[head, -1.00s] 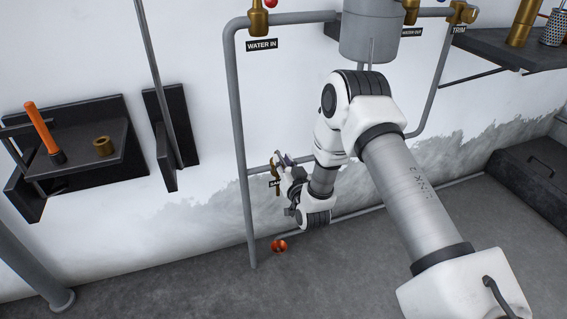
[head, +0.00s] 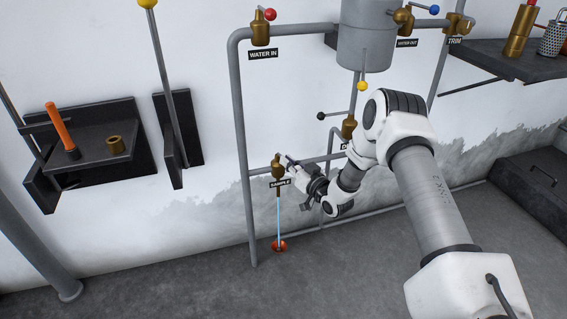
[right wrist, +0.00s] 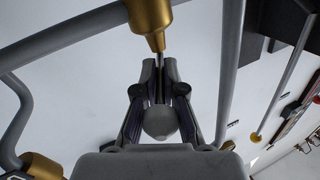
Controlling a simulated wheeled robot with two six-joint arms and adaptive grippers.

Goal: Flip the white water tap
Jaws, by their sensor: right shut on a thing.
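The white water tap is a brass valve (head: 279,171) above the SAMPLE label on a low grey pipe in the head view. A thin pale blue stream (head: 279,222) runs from its spout to a small red-orange piece on the floor (head: 280,246). In the right wrist view, the tap's brass body (right wrist: 149,16) is at the top, and a thin lever runs down between my fingers to a whitish ball knob (right wrist: 160,121). My right gripper (head: 292,161) is beside the tap, shut on this lever; its fingers also show in the wrist view (right wrist: 160,66). My left gripper is out of view.
A vertical grey pipe (head: 241,130) stands just left of the tap. A brass valve with a black-knobbed lever (head: 348,127) is close above my right arm. A grey tank (head: 366,35) and other valves are higher. A dark wall shelf (head: 95,150) is at left.

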